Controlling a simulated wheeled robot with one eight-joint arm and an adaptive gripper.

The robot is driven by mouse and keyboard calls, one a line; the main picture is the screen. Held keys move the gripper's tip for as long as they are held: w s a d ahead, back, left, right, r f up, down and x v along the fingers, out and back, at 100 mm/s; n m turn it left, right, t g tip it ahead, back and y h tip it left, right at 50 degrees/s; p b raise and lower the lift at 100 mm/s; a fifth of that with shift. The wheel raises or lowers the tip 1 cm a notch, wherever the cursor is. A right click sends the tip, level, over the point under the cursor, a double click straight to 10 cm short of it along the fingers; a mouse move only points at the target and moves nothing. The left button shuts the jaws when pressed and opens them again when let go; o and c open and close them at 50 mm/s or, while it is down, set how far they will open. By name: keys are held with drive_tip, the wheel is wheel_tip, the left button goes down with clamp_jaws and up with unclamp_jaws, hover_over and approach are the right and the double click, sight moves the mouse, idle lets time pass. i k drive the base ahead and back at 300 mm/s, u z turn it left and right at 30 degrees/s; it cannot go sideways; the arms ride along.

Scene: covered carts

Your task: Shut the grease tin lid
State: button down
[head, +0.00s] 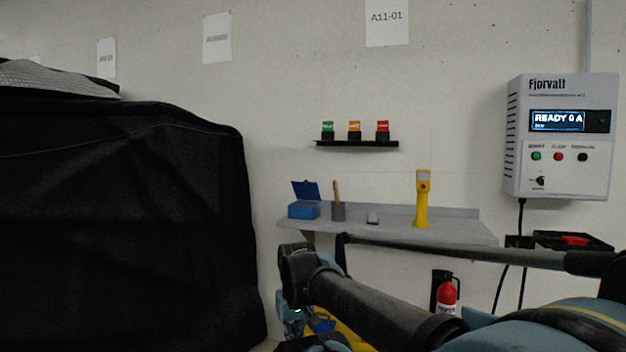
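The grease tin appears to be the small blue box (303,210) at the left end of the grey wall shelf (455,230). Its blue lid (305,190) stands open, tilted up at the back. No gripper fingers can be made out in the head view. My dark arm links cross the lower right and middle, in front of and below the shelf, and hide part of its underside.
A grey cup with a brush (338,210), a small grey block (373,218) and a yellow handheld device (422,200) share the shelf. A black-covered cart (120,230) fills the left. A charger box (560,138) hangs at right; a fire extinguisher (446,295) is below.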

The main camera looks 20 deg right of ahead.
sight(306, 190)
drive_tip(key=z, duration=0.05)
drive_tip(key=i, duration=1.05)
drive_tip(key=u, duration=0.5)
